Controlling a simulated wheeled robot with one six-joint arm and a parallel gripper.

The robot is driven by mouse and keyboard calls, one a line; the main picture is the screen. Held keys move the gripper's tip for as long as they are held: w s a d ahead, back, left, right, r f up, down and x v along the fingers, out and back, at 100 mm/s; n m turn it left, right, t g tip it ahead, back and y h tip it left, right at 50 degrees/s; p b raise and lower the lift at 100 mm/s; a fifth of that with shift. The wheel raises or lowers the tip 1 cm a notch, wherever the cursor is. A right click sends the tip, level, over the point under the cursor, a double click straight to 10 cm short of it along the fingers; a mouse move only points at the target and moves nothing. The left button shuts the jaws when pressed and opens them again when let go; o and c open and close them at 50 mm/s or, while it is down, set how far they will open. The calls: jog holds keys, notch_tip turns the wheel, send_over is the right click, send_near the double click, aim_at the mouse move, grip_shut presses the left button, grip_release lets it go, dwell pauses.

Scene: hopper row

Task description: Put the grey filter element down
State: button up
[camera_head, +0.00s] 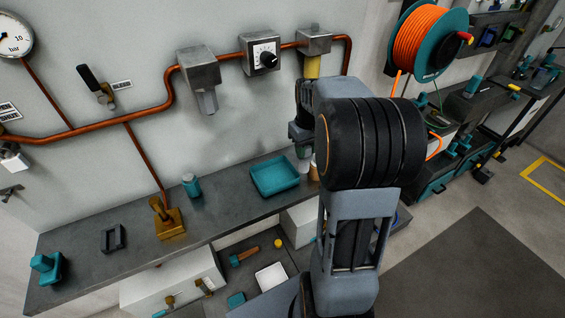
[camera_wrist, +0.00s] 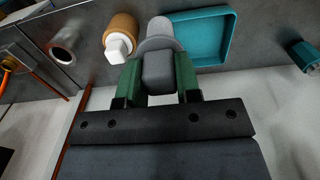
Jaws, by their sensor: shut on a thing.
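The grey filter element (camera_wrist: 158,70) sits between the two green fingers of my gripper (camera_wrist: 158,84) in the wrist view. Its darker block is gripped, and a lighter rounded part shows beyond it. My gripper is shut on it. In the head view my gripper (camera_head: 302,148) is over the back of the bench, right of the teal tray, partly behind my arm. The filter element cannot be made out clearly there. I cannot tell whether it touches the bench (camera_head: 215,190).
The teal tray (camera_head: 275,175) is empty and close beside the grip; it also shows in the wrist view (camera_wrist: 222,40). A brown cylinder with a white end (camera_wrist: 121,30) and a metal cylinder (camera_wrist: 68,42) stand on the other side. A teal jar (camera_head: 190,184) stands left of the tray.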

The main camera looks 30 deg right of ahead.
jog(key=shift+w+a+f+p, duration=0.1)
jog(key=shift+w+a+f, duration=0.45)
jog(key=shift+w+f, duration=0.8)
jog(key=shift+w+a+f+p, duration=0.15)
jog(key=shift+w+a+f, duration=0.5)
jog(key=shift+f, duration=1.35)
jog(key=shift+w+a+f+p, duration=0.1)
jog(key=shift+w+a+f, duration=0.3)
jog(key=shift+w+f, duration=1)
jog(key=shift+s+f, duration=0.25)
jog(key=shift+f, duration=0.1)
jog(key=o, duration=1)
